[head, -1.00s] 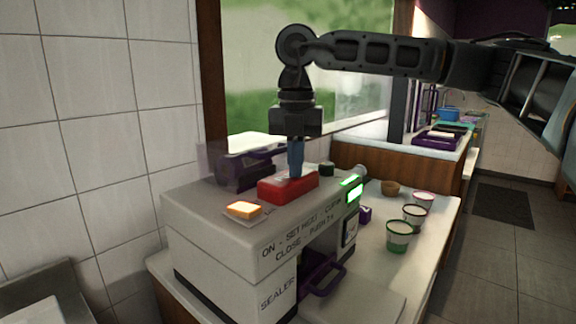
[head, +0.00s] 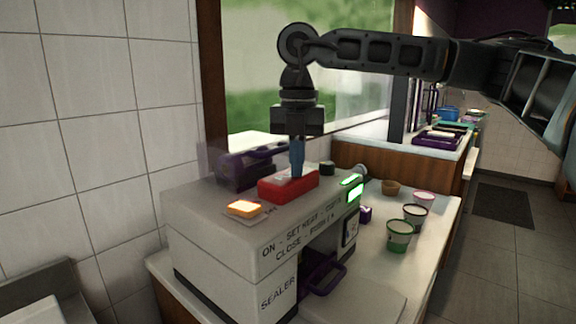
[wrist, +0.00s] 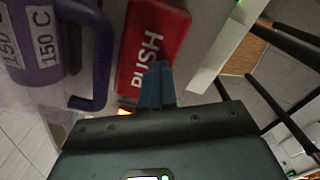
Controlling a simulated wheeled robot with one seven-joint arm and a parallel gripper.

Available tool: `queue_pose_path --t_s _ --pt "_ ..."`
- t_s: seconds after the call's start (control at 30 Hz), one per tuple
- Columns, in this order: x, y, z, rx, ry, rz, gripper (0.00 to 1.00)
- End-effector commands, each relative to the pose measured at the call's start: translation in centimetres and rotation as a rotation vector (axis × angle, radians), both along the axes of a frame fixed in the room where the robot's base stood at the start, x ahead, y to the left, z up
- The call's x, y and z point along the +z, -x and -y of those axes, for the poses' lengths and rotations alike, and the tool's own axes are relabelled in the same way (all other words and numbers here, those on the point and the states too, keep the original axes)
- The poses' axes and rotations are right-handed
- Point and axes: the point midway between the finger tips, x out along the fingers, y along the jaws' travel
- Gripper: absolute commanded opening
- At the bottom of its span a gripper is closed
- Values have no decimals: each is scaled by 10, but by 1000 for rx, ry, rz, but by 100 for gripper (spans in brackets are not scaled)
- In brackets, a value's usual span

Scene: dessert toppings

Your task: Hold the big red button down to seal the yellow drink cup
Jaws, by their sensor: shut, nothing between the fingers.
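The big red button (head: 288,186) sits on top of the grey sealer machine (head: 215,222), and it also shows with the word PUSH in the wrist view (wrist: 150,42). My gripper (head: 297,174) points straight down with its blue fingertips shut and empty. The tips meet the top of the button; how far it is pressed I cannot tell. In the wrist view the shut fingers (wrist: 156,84) overlap the button's lower part. The yellow drink cup does not show in either view; the inside of the sealer is hidden.
An orange lit switch (head: 243,208) and a green lit display (head: 354,189) are on the sealer. A purple handle (head: 322,274) is at its front. Several tubs, including a green-banded one (head: 398,236), stand on the counter to the right. A purple-handled device (head: 240,172) stands behind.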

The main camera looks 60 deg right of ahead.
Motion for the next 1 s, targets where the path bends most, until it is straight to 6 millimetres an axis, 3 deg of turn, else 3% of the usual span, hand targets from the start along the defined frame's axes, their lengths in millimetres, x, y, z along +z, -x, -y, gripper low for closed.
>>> queue_pose_path --t_s 0.53,1.0 --pt "7 30 -8 1 -3 -11 0" --pt "16 32 -8 1 -1 -8 0"
